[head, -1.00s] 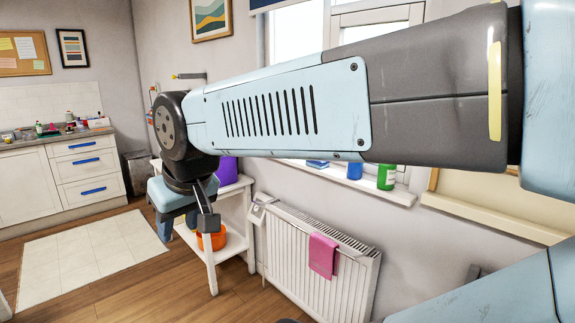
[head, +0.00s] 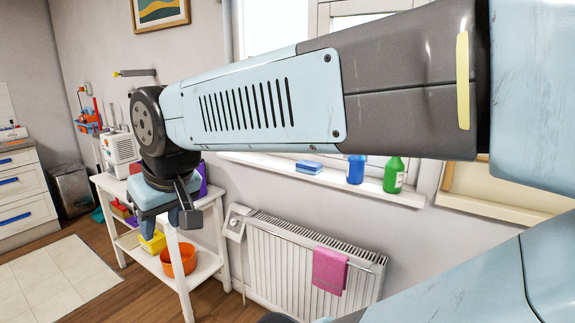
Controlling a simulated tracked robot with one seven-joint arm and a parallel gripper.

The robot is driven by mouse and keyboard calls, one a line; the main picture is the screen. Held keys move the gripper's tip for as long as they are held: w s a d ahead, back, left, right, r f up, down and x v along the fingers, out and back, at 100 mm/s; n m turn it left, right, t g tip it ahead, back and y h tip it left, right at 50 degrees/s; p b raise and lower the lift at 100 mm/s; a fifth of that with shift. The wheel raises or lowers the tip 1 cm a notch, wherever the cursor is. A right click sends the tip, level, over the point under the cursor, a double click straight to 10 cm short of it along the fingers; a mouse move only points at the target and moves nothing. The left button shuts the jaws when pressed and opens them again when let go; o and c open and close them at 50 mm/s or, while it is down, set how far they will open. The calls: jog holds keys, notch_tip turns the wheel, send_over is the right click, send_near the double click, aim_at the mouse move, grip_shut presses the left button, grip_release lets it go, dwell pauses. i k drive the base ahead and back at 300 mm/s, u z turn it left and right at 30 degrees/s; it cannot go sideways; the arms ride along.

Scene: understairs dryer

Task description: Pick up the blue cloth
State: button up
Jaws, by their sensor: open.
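A small, flat blue item (head: 309,167) lies on the windowsill behind my arm. It may be a folded blue cloth, but I cannot tell for sure at this size. A pink cloth (head: 330,270) hangs over the radiator's rail. My gripper (head: 188,212) points down at the end of my arm, in front of the white shelf, left of the radiator. It is open, and I see nothing between its fingers. It is well apart from the blue item. My arm hides part of the window and wall.
A white shelf unit (head: 200,278) holds an orange bowl (head: 179,259) and a yellow box (head: 153,242). The white radiator (head: 270,262) stands below the windowsill (head: 270,164). Blue (head: 356,169) and green (head: 394,174) bottles stand on the sill. Floor is clear at lower left.

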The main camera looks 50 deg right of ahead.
aim_at(311, 168)
jog(key=z, duration=0.35)
jog(key=i, duration=0.85)
jog(key=z, duration=0.95)
jog(key=i, duration=0.5)
jog(key=z, duration=0.3)
jog(key=k, duration=0.9)
jog(key=z, duration=0.2)
jog(key=i, duration=0.9)
jog(key=u, duration=0.1)
